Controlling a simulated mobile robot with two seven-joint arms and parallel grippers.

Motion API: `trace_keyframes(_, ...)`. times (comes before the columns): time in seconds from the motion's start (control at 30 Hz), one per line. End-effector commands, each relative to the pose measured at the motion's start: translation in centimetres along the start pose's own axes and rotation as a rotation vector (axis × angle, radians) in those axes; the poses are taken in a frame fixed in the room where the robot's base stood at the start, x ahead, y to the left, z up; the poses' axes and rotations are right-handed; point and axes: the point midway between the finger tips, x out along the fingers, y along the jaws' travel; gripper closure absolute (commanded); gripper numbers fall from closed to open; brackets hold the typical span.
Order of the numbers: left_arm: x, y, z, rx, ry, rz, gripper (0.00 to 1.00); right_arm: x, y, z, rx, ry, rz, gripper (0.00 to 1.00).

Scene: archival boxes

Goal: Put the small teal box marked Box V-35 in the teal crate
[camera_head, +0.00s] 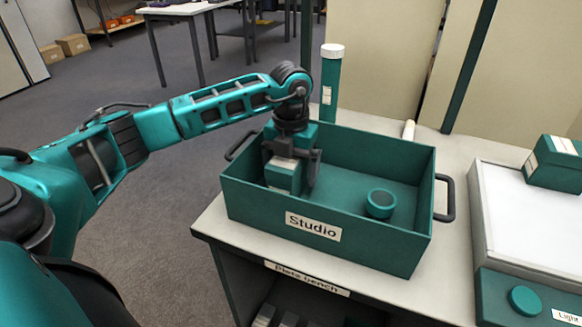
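The teal crate (385,247) marked "Studio" stands on the bench, open at the top. My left gripper (293,172) reaches down inside its left part. A small teal box (284,180) with a pale label is between the fingers; its lower part is hidden by the crate's front wall. I cannot read its label, nor tell whether the fingers press on it or whether it rests on the crate floor. A second teal box (556,165) with a white label lies at the far right, outside the crate. My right gripper is not in view.
A round teal tin (381,203) is in the crate's right part. A tall teal tube (331,85) with a white cap stands behind the crate. A white-topped light box (530,225) is to the right. The crate has dark side handles (446,198).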

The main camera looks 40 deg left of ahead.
Motion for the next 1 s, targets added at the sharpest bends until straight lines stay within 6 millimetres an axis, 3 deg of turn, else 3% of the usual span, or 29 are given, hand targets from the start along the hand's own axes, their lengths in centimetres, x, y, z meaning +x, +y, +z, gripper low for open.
trace_keyframes(0.17,-0.9,0.0,0.1,0.000,-0.002,0.000,0.06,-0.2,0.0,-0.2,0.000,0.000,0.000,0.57)
trace_keyframes(0.7,-11.1,0.0,0.1,0.000,-0.003,-0.001,0.06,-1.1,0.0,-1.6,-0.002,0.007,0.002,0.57)
trace_keyframes(1.0,-12.4,0.0,0.0,0.000,0.000,0.000,0.06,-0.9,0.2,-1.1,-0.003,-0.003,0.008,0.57)
